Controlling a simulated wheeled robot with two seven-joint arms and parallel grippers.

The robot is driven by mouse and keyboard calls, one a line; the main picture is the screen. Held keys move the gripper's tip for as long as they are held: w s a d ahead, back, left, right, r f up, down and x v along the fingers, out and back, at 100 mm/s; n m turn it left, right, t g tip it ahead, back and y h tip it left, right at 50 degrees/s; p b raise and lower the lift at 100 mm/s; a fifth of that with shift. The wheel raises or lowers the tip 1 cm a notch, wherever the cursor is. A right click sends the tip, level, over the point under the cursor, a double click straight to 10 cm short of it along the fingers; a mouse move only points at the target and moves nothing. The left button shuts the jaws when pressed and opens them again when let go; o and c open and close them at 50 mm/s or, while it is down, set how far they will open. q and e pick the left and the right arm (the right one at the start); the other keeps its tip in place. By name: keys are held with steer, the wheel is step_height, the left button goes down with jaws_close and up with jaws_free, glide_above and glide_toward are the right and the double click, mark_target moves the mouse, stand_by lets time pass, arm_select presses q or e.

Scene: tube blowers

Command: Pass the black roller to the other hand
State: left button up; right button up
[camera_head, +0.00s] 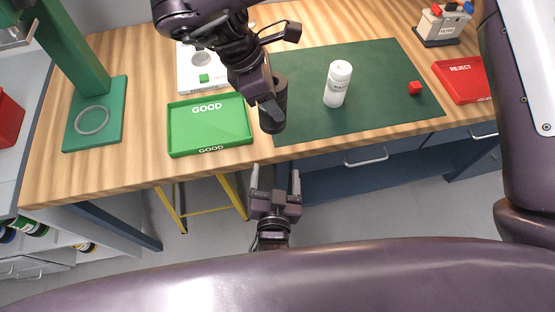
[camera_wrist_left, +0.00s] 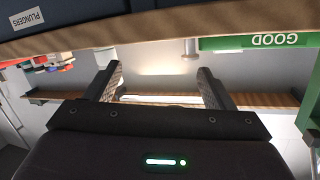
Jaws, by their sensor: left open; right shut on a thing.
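The black roller (camera_head: 272,122) is a dark cylinder. It stands roughly upright in the head view, between the green GOOD tray and the dark green mat. My right gripper (camera_head: 270,98) comes down from above and is shut on it; the fingers hide part of it. My left gripper (camera_head: 275,178) is open and empty in front of the table's front edge, below the roller in the picture, with its fingers pointing toward the table. In the left wrist view the two spread fingers (camera_wrist_left: 160,85) have nothing between them. I cannot make out the roller there.
The green GOOD tray (camera_head: 210,126) is left of the roller. A red REJECT tray (camera_head: 463,80) is at right. A green stand (camera_head: 95,125) is at left. Drawers line the table front.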

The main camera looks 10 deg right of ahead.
mark_target(275, 122)
arm_select(q)
steer(key=s+r+n+t+y, duration=0.1)
steer(key=s+r+n+t, duration=0.2)
steer(key=r, duration=1.1)
steer(key=shift+g, duration=0.4)
steer(key=w, duration=0.7)
steer(key=w+d, duration=0.1)
steer(key=w, duration=0.3)
steer(key=shift+r, duration=0.2)
steer(key=c, duration=1.1)
steer(key=shift+c, duration=0.6)
arm_select(e)
steer(key=o, duration=1.2)
